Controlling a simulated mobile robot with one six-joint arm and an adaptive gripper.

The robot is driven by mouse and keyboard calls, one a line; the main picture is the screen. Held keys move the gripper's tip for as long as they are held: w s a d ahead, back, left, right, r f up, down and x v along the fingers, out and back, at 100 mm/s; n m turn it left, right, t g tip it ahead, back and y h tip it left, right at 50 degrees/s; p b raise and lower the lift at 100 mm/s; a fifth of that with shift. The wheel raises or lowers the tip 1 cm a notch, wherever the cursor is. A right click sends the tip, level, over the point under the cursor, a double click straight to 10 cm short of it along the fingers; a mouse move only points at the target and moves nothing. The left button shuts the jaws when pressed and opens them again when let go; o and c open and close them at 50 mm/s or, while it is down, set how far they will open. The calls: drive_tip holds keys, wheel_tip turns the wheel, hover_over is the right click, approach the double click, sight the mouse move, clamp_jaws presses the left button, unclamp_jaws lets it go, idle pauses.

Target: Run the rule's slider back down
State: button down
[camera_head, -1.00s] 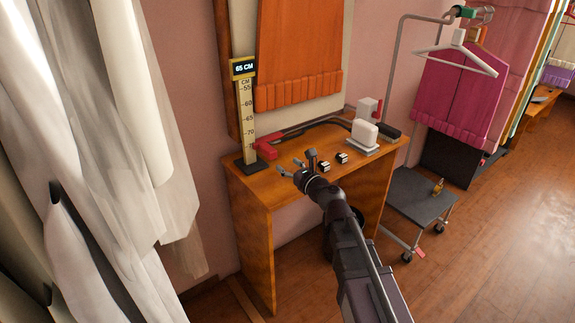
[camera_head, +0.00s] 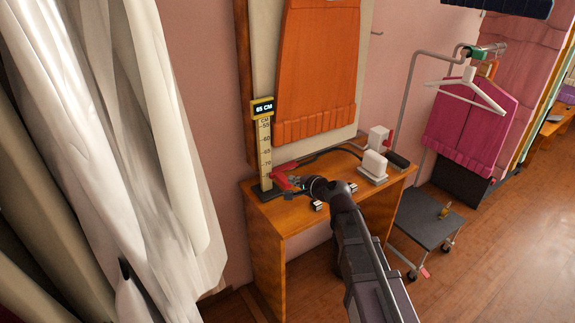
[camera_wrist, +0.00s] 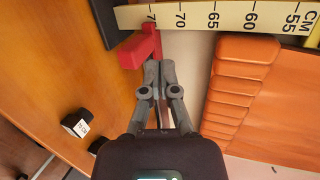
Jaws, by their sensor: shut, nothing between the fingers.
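The rule (camera_head: 265,150) is a pale upright strip with CM marks, standing on a dark foot at the left of the wooden table. Its top display (camera_head: 263,107) reads 65 CM. A red L-shaped piece (camera_head: 282,178), seemingly the slider, sits at the rule's low end, near the marks above 70. In the wrist view the rule (camera_wrist: 198,17) runs across the top and the red piece (camera_wrist: 140,47) is at its left part. My gripper (camera_wrist: 158,66) is shut and empty, its tips close beside the red piece. I cannot tell whether they touch it.
The table (camera_head: 262,227) holds small black-and-white blocks (camera_wrist: 75,124), a white device (camera_head: 373,166) and a dark cable. An orange pleated gown panel (camera_head: 318,75) hangs behind. White curtains (camera_head: 150,150) fill the left. A wheeled rack (camera_head: 428,221) stands at the right.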

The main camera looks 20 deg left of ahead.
wheel_tip(320, 180, up, 7)
drive_tip(key=w+d+n+g+h+p, duration=0.1)
drive_tip(key=n+h+p, duration=0.4)
drive_tip(key=n+p, duration=0.8)
drive_tip(key=n+g, duration=0.1)
drive_tip(key=n, duration=0.3)
drive_tip(key=shift+d+r+n, duration=0.2)
drive_tip(key=shift+d+n, duration=0.2)
drive_tip(key=shift+w, duration=0.15)
drive_tip(key=b, duration=0.7)
hover_over(284, 179)
drive_tip(key=s+d, duration=0.1)
drive_tip(key=d, duration=0.1)
wheel_tip(284, 179, down, 7)
drive_tip(key=shift+s+a+f, duration=0.1)
drive_tip(key=shift+a+f, duration=0.05)
drive_tip(key=shift+f+b, duration=1.9)
drive_tip(key=shift+b, duration=0.15)
